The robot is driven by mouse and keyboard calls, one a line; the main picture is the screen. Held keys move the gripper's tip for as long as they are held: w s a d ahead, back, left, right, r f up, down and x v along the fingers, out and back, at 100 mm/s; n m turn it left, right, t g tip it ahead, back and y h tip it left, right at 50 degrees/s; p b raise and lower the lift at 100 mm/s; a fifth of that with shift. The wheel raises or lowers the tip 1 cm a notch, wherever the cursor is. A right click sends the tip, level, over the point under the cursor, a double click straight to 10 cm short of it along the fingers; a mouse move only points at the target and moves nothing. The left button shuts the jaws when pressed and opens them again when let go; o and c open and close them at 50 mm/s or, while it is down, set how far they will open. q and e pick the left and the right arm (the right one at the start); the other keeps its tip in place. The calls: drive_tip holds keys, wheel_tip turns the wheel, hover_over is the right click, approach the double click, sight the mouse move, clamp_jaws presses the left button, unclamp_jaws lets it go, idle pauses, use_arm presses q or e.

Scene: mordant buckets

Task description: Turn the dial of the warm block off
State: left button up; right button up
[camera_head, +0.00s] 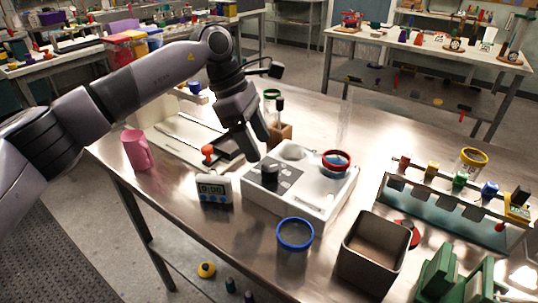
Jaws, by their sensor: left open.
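The warm block (303,207) is a white box near the middle of the steel table. A black round dial (269,171) stands on the left part of its top, beside a grey panel with small markings. Which way the dial points is too small to tell. A red-rimmed clear vessel (337,160) sits at the top's right rear. My left gripper (259,147) is open and empty, fingers pointing down, just above and behind the dial. It appears apart from the dial. My right gripper is out of view.
A small digital timer (214,189) stands left of the block, and a pink mug (137,150) farther left. A blue-rimmed vessel (295,234) and a dark open bin (371,254) stand in front. A rack (440,205) with colored-capped items is at right.

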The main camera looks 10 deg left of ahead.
sight(269, 166)
use_arm(q)
drive_tip(key=p+x, duration=0.1)
drive_tip(key=x, duration=0.5)
drive_tip(key=shift+s+d+r, duration=0.1)
drive_tip(key=shift+s, duration=0.05)
drive_tip(key=c, duration=1.1)
